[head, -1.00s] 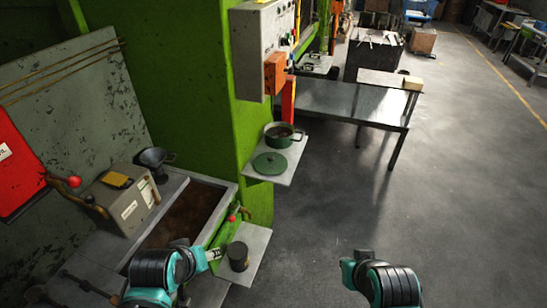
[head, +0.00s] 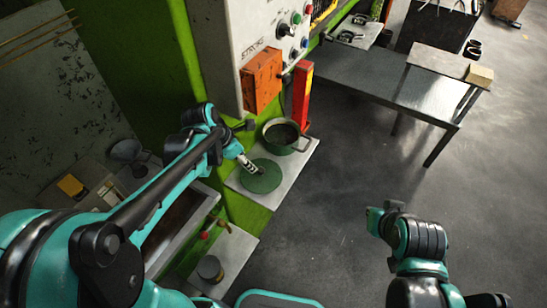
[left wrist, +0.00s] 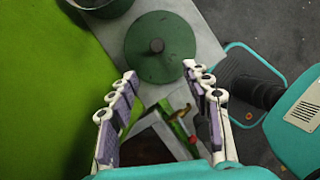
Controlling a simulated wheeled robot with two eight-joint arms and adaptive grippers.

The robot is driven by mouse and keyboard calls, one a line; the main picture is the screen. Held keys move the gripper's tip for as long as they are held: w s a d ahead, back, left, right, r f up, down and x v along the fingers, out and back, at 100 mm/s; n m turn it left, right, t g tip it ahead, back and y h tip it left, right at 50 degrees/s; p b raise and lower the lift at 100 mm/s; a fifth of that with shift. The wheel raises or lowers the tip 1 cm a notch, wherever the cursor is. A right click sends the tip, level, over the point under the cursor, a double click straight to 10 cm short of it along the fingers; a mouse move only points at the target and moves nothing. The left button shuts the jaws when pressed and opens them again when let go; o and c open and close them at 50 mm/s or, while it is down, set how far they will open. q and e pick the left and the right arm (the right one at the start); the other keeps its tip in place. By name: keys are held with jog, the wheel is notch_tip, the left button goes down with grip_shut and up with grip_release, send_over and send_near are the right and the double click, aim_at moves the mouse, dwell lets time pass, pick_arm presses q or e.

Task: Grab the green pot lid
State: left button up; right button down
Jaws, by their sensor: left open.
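The green pot lid (head: 260,181) lies flat on a small grey shelf (head: 302,160). Its dark round knob faces up in the left wrist view, where the lid (left wrist: 148,55) sits just beyond my fingertips. My left gripper (head: 249,165) is at the lid in the head view. In the left wrist view my left gripper (left wrist: 160,76) is open and empty, with its two fingers spread wide either side of the lid's near part. I cannot tell whether a finger touches it. My right arm shows at the lower right of the head view, but no right fingers are visible.
A green pot (head: 284,148) stands on the shelf right behind the lid. The green press frame (head: 205,60) rises at the left, with an orange box (head: 262,82) above the shelf. A lower shelf (head: 236,249) holds a dark cup (head: 210,268).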

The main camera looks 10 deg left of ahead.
aim_at(260, 170)
pick_arm(q)
jog(key=shift+n, duration=0.3)
jog(key=b+x, duration=0.1)
jog(key=x, duration=0.4)
jog(key=b+x, duration=0.1)
jog(key=x, duration=0.1)
jog(key=shift+w+d+b, duration=0.15)
jog(key=shift+w+b, duration=0.15)
jog(key=shift+w, duration=0.05)
jog(key=b+x, duration=0.2)
jog(key=x, duration=0.3)
jog(key=shift+w+d, duration=0.1)
jog(key=shift+w, duration=0.05)
jog(key=shift+r, duration=0.15)
jog(key=shift+c, duration=0.9)
grip_shut()
